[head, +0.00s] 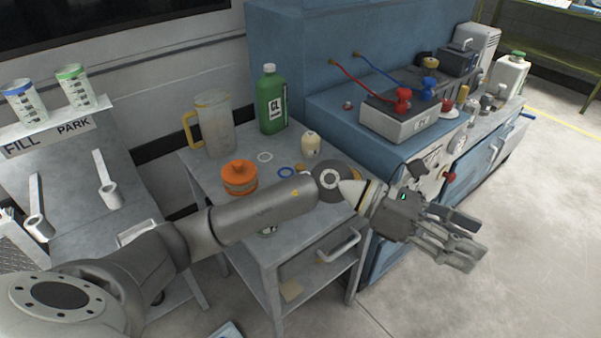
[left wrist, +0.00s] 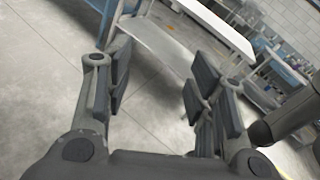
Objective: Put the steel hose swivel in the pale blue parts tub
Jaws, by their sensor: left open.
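My left gripper (head: 458,243) reaches out past the grey table's right side, over bare floor in front of the blue bench. I cannot pick out the steel hose swivel for sure; small metal parts (head: 486,102) on the blue bench are too small to tell. A small item partly behind my left arm on the grey table is also unclear. I cannot make out the pale blue parts tub; a pale-edged object (head: 227,331) is cut off at the bottom. My right gripper is not in view.
The blue bench (head: 330,105) carries a grey box (head: 398,120). Floor at right is clear.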

